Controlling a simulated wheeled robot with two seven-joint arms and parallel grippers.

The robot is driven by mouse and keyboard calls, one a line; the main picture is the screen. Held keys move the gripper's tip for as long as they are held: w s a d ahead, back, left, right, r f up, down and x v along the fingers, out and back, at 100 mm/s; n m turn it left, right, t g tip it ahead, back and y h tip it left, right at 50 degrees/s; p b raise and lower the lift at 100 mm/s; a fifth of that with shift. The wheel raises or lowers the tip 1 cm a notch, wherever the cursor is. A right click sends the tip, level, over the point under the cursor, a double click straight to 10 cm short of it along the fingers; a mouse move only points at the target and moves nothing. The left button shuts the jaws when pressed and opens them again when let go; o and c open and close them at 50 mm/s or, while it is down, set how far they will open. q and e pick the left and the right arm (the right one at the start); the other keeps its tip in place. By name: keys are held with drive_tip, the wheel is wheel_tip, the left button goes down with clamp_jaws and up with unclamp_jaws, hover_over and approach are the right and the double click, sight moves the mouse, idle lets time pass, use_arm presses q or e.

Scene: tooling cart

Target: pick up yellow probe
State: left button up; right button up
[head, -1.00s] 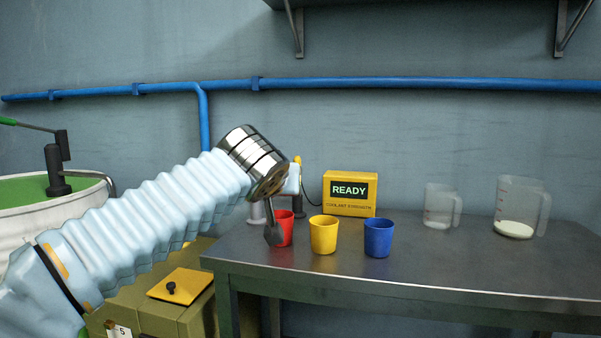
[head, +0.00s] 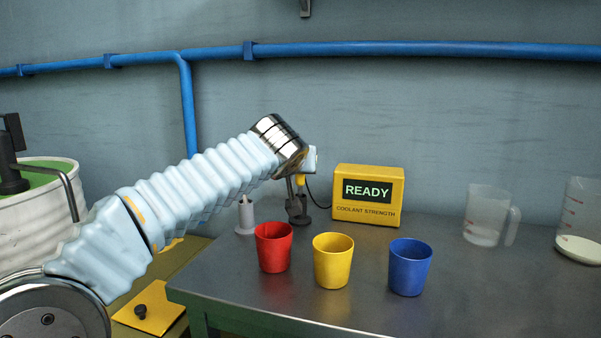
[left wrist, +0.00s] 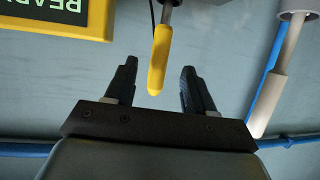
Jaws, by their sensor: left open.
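The yellow probe (left wrist: 160,58) hangs in the left wrist view, its rounded tip between the two dark fingers of my left gripper (left wrist: 159,68). The fingers are open, with a gap showing on both sides of the probe. In the head view only a small part of the yellow probe (head: 300,180) shows beside my left gripper (head: 292,188); the wrist hides the rest. A dark stand base (head: 299,217) is below it on the bench. My right gripper is not in view.
A yellow READY box (head: 368,213) stands right of the probe, joined by a thin cable. Red (head: 273,250), yellow (head: 333,264) and blue (head: 409,270) cups stand in front. A pale cylinder (head: 245,217) is left of the stand. Clear jugs (head: 488,218) are at the right.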

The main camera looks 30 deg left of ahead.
sight(300, 178)
use_arm(q)
drive_tip(key=p+x, duration=0.1)
drive_tip(key=x, duration=0.6)
drive_tip(key=shift+r, duration=0.15)
drive_tip(key=shift+c, duration=0.5)
clamp_jaws()
